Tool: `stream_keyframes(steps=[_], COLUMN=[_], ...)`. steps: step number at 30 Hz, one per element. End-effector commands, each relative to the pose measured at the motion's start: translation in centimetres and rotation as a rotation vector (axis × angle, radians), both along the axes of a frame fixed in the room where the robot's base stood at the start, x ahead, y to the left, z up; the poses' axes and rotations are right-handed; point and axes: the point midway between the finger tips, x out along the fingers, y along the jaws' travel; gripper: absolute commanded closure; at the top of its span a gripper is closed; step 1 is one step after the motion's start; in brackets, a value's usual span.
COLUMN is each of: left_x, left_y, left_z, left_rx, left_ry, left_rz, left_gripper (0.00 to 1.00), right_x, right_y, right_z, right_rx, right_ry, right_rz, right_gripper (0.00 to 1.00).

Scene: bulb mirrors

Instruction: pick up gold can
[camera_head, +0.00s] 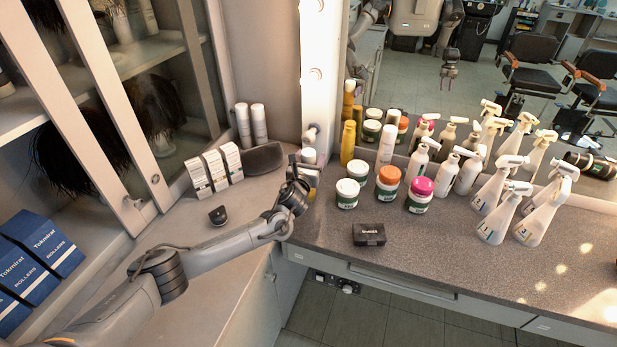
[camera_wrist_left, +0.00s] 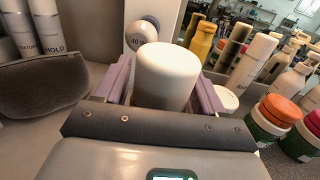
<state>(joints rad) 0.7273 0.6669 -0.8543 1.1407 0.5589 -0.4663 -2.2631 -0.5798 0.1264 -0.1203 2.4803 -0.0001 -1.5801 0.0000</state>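A can with a white cap (camera_head: 309,156) stands on the counter at the mirror's left edge; below the cap its body (camera_head: 313,182) looks gold. The cap fills the middle of the left wrist view (camera_wrist_left: 167,75). My left gripper (camera_head: 300,170) is at this can, its purple fingers (camera_wrist_left: 163,85) on either side of the cap. The fingers are spread apart; contact with the can is not clear. The can's lower part is hidden in the wrist view. A plain yellow-gold bottle (camera_head: 348,143) stands farther right, also in the wrist view (camera_wrist_left: 203,38). My right gripper is not directly seen.
A round bulb (camera_wrist_left: 142,33) sits just behind the can. White-lidded (camera_head: 347,193), orange-lidded (camera_head: 388,182) and pink-lidded (camera_head: 420,194) jars stand to the right, with spray bottles (camera_head: 503,215) beyond. A black box (camera_head: 369,234) lies in front. The right front counter is clear.

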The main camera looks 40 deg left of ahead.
Motion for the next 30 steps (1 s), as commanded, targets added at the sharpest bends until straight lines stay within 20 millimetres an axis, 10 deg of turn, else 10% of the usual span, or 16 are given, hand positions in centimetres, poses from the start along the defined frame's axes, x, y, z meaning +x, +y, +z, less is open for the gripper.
stream_keyframes(steps=[13, 30], left_x=[0.0, 0.0], left_y=[0.0, 0.1], left_z=[0.0, 4.3], left_rx=[0.0, 0.001], left_ry=[-0.001, -0.004], left_rz=[0.0, -0.001], left_gripper=[0.99, 0.99], right_x=[0.0, 0.0], right_y=[0.1, 0.2], right_z=[0.0, 1.2], right_rx=[0.003, 0.01], right_ry=[0.001, 0.001], right_rz=[-0.002, -0.007], right_gripper=[0.57, 0.57])
